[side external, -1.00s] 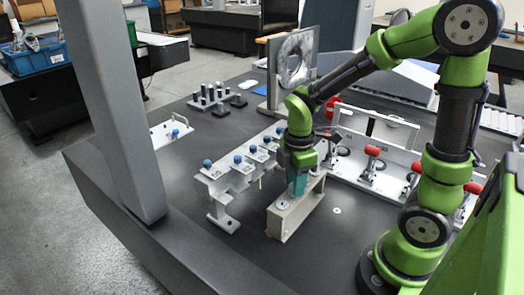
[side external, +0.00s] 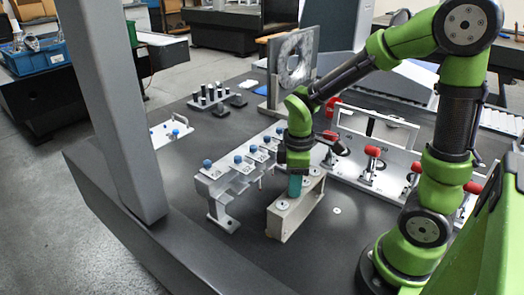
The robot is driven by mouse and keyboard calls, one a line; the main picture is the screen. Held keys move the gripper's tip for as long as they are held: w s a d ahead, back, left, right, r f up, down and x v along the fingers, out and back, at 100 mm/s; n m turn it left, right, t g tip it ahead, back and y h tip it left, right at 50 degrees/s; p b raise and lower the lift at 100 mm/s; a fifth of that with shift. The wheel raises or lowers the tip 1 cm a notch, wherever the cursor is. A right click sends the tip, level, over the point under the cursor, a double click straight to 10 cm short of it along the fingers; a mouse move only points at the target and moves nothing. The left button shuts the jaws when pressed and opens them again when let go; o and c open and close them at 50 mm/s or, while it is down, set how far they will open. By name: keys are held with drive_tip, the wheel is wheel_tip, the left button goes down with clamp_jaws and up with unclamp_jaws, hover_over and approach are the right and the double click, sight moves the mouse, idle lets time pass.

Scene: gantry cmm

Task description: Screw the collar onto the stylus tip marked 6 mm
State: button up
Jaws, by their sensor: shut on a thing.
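My gripper (side external: 296,186) is over the middle of a narrow pale grey block (side external: 296,214) on the dark table, pointing down. Pale round discs show on the block's top on either side of the gripper. A light metal rack (side external: 225,184) stands to the left, with several blue-topped pieces along its top and small labels. The 6 mm marking is too small to read, so I cannot pick out that stylus tip.
A white fixture with red-handled clamps (side external: 373,151) stands to the right. A grey column (side external: 112,100) rises at the left. The table in front of the rack is clear.

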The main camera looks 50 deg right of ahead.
drive_tip(key=m, duration=0.5)
drive_tip(key=m, duration=0.5)
drive_tip(key=shift+f, duration=0.1)
idle(0.3)
drive_tip(key=o, duration=1)
wheel_tip(320, 180, up, 17)
